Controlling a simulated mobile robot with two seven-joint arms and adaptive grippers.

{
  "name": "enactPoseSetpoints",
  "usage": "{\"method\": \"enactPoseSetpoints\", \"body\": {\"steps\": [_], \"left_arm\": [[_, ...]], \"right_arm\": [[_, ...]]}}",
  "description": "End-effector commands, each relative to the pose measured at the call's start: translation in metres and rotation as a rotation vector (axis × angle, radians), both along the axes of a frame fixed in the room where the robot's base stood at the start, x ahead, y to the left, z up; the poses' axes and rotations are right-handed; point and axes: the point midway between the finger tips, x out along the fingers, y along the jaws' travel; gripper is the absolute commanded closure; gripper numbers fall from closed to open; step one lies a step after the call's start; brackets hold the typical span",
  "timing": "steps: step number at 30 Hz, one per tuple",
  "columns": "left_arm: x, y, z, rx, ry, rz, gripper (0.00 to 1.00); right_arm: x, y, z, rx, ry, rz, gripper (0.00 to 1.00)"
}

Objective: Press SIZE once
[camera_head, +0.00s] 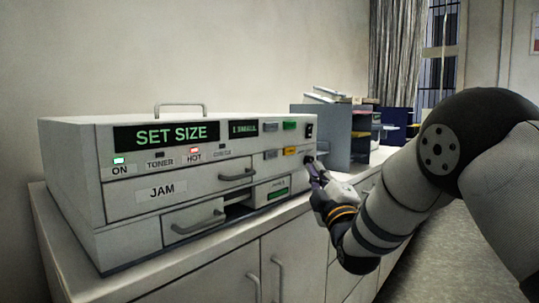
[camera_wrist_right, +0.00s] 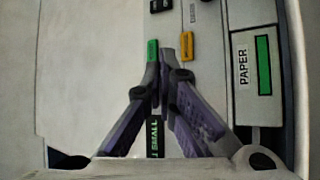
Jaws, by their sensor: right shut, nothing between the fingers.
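A grey office machine (camera_head: 85,165) stands on a cabinet, its main display (camera_head: 171,135) reading SET SIZE. A smaller display (camera_head: 243,128) reads 1 SMALL. Beside it are grey buttons (camera_head: 270,127), a green button (camera_head: 290,125) and a yellow button (camera_head: 291,151); I cannot read which is SIZE. My right gripper (camera_head: 311,166) is shut and empty at the right end of the front panel. In the wrist view its fingertips (camera_wrist_right: 172,72) overlap the area near the green button (camera_wrist_right: 152,50) and yellow button (camera_wrist_right: 187,46). The grey buttons are hidden there. Contact cannot be told. My left gripper is not in view.
A black switch (camera_head: 309,131) sits at the panel's upper right. The JAM drawer (camera_head: 162,190) and lower drawer (camera_head: 194,222) have protruding handles. A PAPER panel (camera_wrist_right: 264,65) shows a green bar. Grey organizers (camera_head: 330,140) stand behind the gripper.

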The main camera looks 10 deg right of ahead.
Motion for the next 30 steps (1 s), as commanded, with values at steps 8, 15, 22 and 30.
{"method": "enactPoseSetpoints", "body": {"steps": [8, 15, 22, 30], "left_arm": [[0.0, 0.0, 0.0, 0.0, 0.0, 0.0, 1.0], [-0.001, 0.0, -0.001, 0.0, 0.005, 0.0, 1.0], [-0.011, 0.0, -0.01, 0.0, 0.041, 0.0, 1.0], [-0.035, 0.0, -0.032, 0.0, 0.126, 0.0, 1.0]], "right_arm": [[0.0, 0.001, 0.014, -0.021, -0.034, -0.008, 1.0], [0.003, 0.003, 0.013, -0.02, -0.033, -0.006, 1.0], [0.027, 0.022, 0.008, -0.02, -0.027, -0.005, 1.0], [0.058, 0.045, 0.003, -0.021, -0.023, -0.005, 1.0]]}}
